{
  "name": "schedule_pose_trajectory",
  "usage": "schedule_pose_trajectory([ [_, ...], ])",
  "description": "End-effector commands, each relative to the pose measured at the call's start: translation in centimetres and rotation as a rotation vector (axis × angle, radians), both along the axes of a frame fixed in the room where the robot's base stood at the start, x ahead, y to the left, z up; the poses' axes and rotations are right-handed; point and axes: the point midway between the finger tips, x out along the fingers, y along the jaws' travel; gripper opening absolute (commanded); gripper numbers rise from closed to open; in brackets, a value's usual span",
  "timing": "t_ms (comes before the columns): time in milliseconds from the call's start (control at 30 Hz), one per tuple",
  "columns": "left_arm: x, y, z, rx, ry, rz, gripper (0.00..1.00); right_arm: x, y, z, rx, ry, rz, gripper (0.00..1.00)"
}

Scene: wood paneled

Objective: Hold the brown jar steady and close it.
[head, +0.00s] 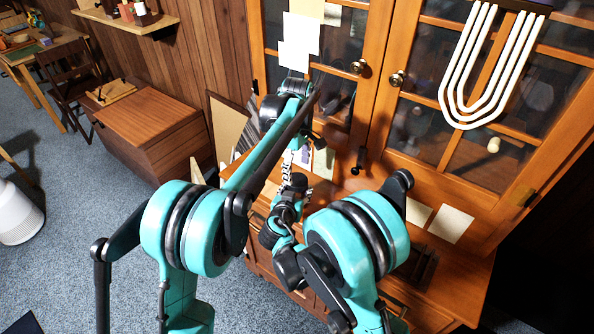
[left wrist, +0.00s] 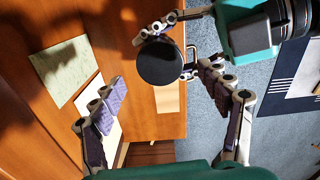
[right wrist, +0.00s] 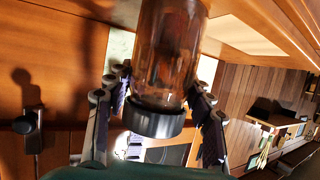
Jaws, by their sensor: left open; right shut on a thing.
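The brown jar (right wrist: 168,55) is see-through brown glass with a black band at its lower end in the right wrist view. My right gripper (right wrist: 158,88) is shut around it, one finger on each side. Its upper end runs out of the picture. In the left wrist view a round black disc (left wrist: 160,62) faces me at the right gripper, hiding the jar's body. My left gripper (left wrist: 165,84) is open and empty, its fingers spread apart, with the disc beyond them. I cannot tell whether the disc is the jar's lid or base. In the head view the arms hide most of the jar.
A wooden cabinet with glass doors (head: 440,150) and round knobs stands close behind the arms. Its desk surface (head: 455,275) lies below, with paper sheets (head: 450,224) in front of the doors. A low wooden chest (head: 150,135) stands at left. Carpet (head: 80,240) is open there.

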Motion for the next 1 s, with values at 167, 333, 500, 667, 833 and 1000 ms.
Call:
schedule_pose_trajectory([
  [167, 0.0, 0.0, 0.5, 0.000, 0.000, -0.012, 0.73, 0.0, 0.0, 0.0, 0.000, 0.000, 0.000, 0.00],
  [333, 0.0, 0.0, 3.1, -0.001, -0.001, -0.095, 0.73, 0.0, 0.0, 0.0, 0.000, 0.000, 0.000, 0.00],
  [500, 0.0, 0.0, 3.5, -0.001, -0.001, -0.111, 0.73, 0.0, 0.0, 0.0, 0.000, 0.000, 0.000, 0.00],
  [667, 0.0, 0.0, 3.4, -0.001, -0.001, -0.110, 0.73, 0.0, 0.0, 0.0, 0.000, 0.000, 0.000, 0.00],
  [833, 0.0, 0.0, 2.2, -0.001, -0.001, -0.110, 0.73, 0.0, 0.0, 0.0, 0.000, 0.000, 0.000, 0.00],
  [1000, 0.0, 0.0, -0.4, -0.001, -0.001, -0.109, 0.73, 0.0, 0.0, 0.0, 0.000, 0.000, 0.000, 0.00],
])
